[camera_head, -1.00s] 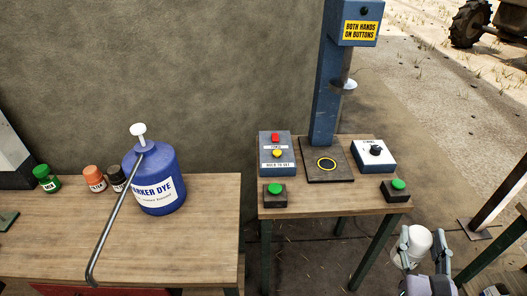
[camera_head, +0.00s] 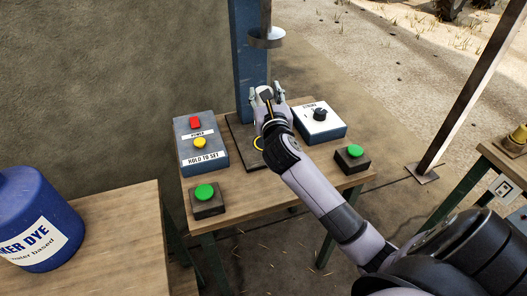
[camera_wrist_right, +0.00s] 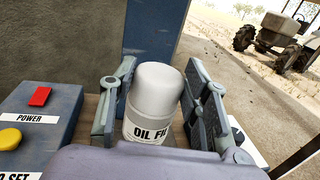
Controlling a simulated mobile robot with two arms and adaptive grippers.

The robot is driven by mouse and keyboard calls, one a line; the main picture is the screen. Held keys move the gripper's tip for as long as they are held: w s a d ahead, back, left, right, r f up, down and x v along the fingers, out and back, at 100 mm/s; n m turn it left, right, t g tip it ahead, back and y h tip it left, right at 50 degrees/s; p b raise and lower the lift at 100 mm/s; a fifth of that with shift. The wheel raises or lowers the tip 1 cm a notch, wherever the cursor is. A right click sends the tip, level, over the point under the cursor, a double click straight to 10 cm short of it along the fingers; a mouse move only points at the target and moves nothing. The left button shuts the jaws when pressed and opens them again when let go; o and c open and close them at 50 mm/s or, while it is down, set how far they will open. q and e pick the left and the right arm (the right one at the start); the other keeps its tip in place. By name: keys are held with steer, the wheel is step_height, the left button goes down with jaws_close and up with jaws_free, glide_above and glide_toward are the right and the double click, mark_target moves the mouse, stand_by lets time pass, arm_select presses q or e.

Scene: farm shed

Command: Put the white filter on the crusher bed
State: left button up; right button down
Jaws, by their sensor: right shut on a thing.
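The white filter (camera_wrist_right: 155,92) is a white cylinder with a rounded top and an "OIL FIL…" label. It stands upright between the fingers of my right gripper (camera_wrist_right: 160,100) in the right wrist view. In the head view, my right gripper (camera_head: 267,95) is over the back part of the crusher bed (camera_head: 237,130), a dark plate with a yellow ring (camera_head: 257,142). The gripper hides the filter there, and I cannot tell whether its base touches the bed. The round press head (camera_head: 266,40) hangs above and behind the gripper. My left gripper is not in view.
A control box with red and yellow buttons (camera_head: 201,143) stands left of the bed. A white-topped knob box (camera_head: 320,122) stands right. Green buttons (camera_head: 205,191) (camera_head: 355,151) sit on the front corners. A blue dye jug (camera_head: 35,220) is on the left bench.

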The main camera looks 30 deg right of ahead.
steer(key=f, duration=0.4)
steer(key=shift+w+d+f+b, duration=0.1)
steer(key=shift+w+d+b, duration=0.05)
steer(key=shift+d+b, duration=0.25)
step_height(320, 180, down, 5)
steer(key=shift+f+b, duration=0.2)
steer(key=shift+b, duration=0.5)
steer(key=shift+f, duration=0.25)
steer(key=c, duration=0.9)
jaws_free()
steer(key=shift+f, duration=0.1)
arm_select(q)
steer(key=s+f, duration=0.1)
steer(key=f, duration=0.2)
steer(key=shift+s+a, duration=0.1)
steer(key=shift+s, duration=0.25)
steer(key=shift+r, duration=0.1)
